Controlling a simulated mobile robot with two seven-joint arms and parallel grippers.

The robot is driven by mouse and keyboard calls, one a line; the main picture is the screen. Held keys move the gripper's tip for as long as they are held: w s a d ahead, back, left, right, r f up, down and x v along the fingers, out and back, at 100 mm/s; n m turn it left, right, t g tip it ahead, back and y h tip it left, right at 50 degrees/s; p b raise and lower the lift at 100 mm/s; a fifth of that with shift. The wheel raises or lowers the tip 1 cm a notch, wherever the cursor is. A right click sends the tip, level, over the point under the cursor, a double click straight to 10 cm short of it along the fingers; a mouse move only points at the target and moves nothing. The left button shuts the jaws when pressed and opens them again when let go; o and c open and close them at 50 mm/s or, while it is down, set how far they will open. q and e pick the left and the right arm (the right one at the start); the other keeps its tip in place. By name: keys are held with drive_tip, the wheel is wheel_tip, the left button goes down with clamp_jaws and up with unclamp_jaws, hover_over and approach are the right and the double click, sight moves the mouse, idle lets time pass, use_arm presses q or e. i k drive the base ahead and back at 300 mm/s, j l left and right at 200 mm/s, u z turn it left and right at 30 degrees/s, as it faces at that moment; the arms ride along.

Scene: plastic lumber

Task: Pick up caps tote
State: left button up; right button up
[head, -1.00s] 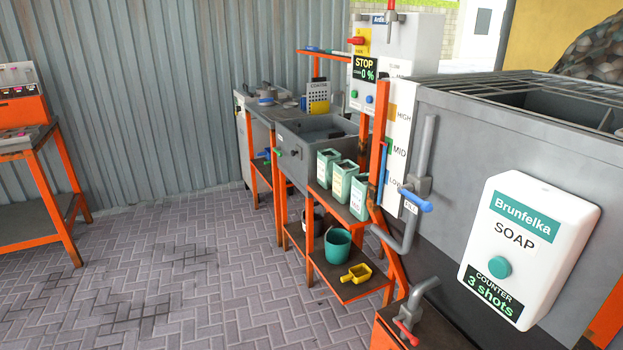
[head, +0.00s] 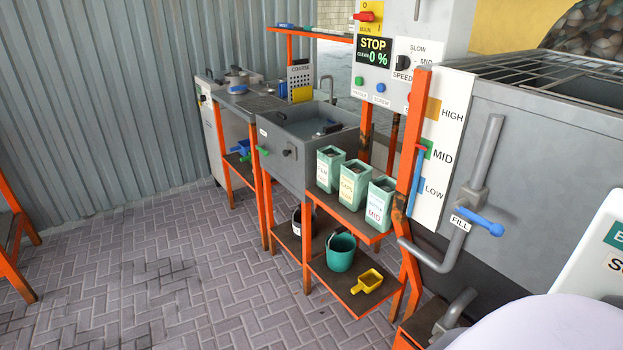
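Three pale green totes stand in a row on the upper shelf of an orange rack. The middle tote (head: 353,182) has a yellowish label that seems to read CAPS, though it is small and hard to read. The left tote (head: 329,169) has a whitish label, perhaps FILM. The right tote (head: 380,205) has a label with MID on it. All are upright, with dark openings on top. Neither of my grippers is in view.
A teal bucket (head: 341,254) and a yellow scoop (head: 367,281) sit on the lower shelf. A grey sink (head: 285,158) is behind the totes. A grey tank with a blue-handled fill pipe (head: 481,223) stands right. The brick floor (head: 190,270) at left is clear.

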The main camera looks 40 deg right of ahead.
sight(356, 177)
drive_tip(key=i+j, duration=0.1)
drive_tip(key=i, duration=1.05)
drive_tip(key=i+j+z, duration=0.1)
drive_tip(key=i+z, duration=0.3)
drive_tip(key=i+j+z, duration=0.15)
drive_tip(key=i+z, duration=0.3)
drive_tip(key=i+j+z, duration=0.25)
drive_tip(key=z, duration=0.25)
drive_tip(key=i+j+z, duration=0.2)
drive_tip(key=j+z, duration=0.3)
drive_tip(key=i+j+z, duration=0.15)
drive_tip(key=j+z, duration=0.15)
drive_tip(key=z, duration=0.2)
